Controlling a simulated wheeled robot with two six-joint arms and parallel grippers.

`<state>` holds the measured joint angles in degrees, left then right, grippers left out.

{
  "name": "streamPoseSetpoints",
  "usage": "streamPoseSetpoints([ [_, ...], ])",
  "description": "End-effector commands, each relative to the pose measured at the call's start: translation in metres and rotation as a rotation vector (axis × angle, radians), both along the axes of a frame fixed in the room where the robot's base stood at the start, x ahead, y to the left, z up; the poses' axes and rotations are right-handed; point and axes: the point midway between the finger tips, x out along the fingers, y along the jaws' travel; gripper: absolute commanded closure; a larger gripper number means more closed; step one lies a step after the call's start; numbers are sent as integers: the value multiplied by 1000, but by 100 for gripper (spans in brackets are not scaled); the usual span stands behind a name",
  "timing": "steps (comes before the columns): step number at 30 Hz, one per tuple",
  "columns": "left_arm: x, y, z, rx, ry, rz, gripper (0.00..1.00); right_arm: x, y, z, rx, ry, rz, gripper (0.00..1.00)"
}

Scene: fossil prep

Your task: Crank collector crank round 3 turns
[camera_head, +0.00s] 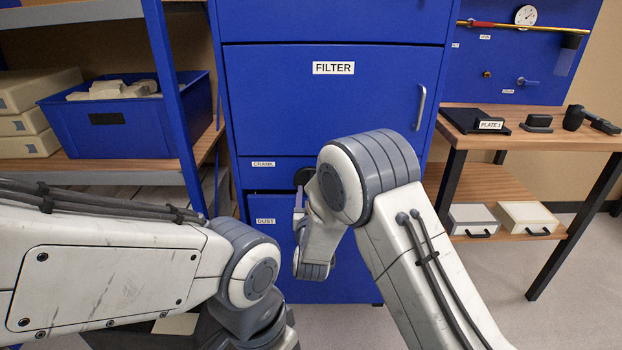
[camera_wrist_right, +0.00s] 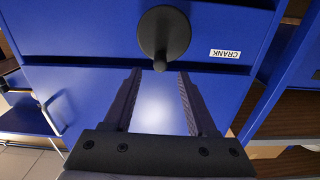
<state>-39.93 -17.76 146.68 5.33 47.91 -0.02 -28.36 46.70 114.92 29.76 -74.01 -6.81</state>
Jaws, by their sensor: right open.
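The collector crank (camera_wrist_right: 164,30) is black, with a round hub and a short arm that ends in a knob (camera_wrist_right: 159,64) at its lower end in the right wrist view. It sits on the blue cabinet beside a CRANK label (camera_wrist_right: 225,54). In the head view the dark hub (camera_head: 304,176) shows partly, behind my right arm. My right gripper (camera_wrist_right: 158,76) is open, its two fingers pointing at the crank with the knob between or just beyond their tips; contact cannot be told. My left arm reaches in low at the left; its fingers are not visible.
The blue cabinet has a FILTER door (camera_head: 333,100) above and a DUST drawer (camera_head: 266,222) below. A shelf with a blue bin (camera_head: 110,130) stands left. A wooden bench (camera_head: 540,137) with tools stands right.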

Motion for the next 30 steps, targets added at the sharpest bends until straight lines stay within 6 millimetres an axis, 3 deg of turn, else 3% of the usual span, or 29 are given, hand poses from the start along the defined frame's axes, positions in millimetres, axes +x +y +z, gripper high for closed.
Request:
streamPoseSetpoints([
  [3,0,0,-3,0,0,0,100,24,-1,-1,0,-2,-1,43],
  [10,0,0,-5,0,0,0,100,60,0,-1,0,1,0,43],
  [15,0,0,-6,0,0,0,100,71,1,0,0,1,3,43],
  [23,0,0,-6,0,0,0,100,72,1,0,-1,2,3,43],
  [25,0,0,-6,0,0,0,100,72,1,0,-1,2,3,62],
  [28,0,0,-6,0,0,0,100,72,1,0,-1,2,3,100],
  [30,0,0,-6,0,0,0,100,72,1,0,-1,2,3,100],
])
